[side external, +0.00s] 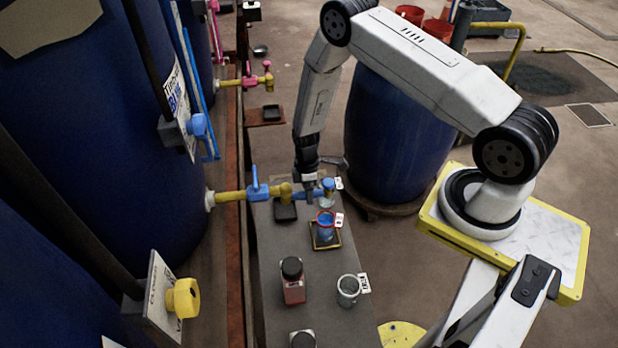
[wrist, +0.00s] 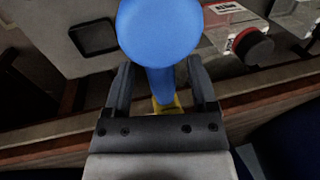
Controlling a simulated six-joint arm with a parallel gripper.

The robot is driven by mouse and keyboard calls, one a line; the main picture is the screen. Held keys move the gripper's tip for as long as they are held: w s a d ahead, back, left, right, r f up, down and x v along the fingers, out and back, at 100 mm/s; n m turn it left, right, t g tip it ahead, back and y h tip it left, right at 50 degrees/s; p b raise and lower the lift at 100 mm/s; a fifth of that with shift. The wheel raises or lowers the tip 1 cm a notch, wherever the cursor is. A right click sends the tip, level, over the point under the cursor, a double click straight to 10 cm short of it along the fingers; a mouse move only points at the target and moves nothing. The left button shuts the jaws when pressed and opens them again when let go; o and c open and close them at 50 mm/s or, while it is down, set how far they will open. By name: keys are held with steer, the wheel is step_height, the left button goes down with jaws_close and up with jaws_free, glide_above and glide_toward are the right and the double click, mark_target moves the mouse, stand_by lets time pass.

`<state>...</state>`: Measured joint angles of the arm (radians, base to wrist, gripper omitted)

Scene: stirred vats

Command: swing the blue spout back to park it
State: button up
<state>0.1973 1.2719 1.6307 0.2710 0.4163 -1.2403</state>
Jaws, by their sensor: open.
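The blue spout (side external: 328,185) sticks out to the right from a yellow joint (side external: 285,193), over the grey bench. In the wrist view the blue spout (wrist: 160,30) shows a large round end, and its narrower arm runs back between my fingers toward a yellow part. My gripper (side external: 309,193) is lowered over the spout's arm, between the joint and the round end. In the wrist view my gripper (wrist: 160,80) is open, with one finger on each side of the spout. I cannot tell whether either finger touches it.
A blue valve handle (side external: 257,187) sits on the yellow pipe from the vat. A red-rimmed cup of blue (side external: 325,225) stands in front of the spout. A dark-lidded red jar (side external: 292,282) and a grey cup (side external: 348,290) stand nearer. A black square pad (side external: 285,212) lies below the joint.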

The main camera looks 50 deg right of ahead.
jaws_close()
stand_by(1.4)
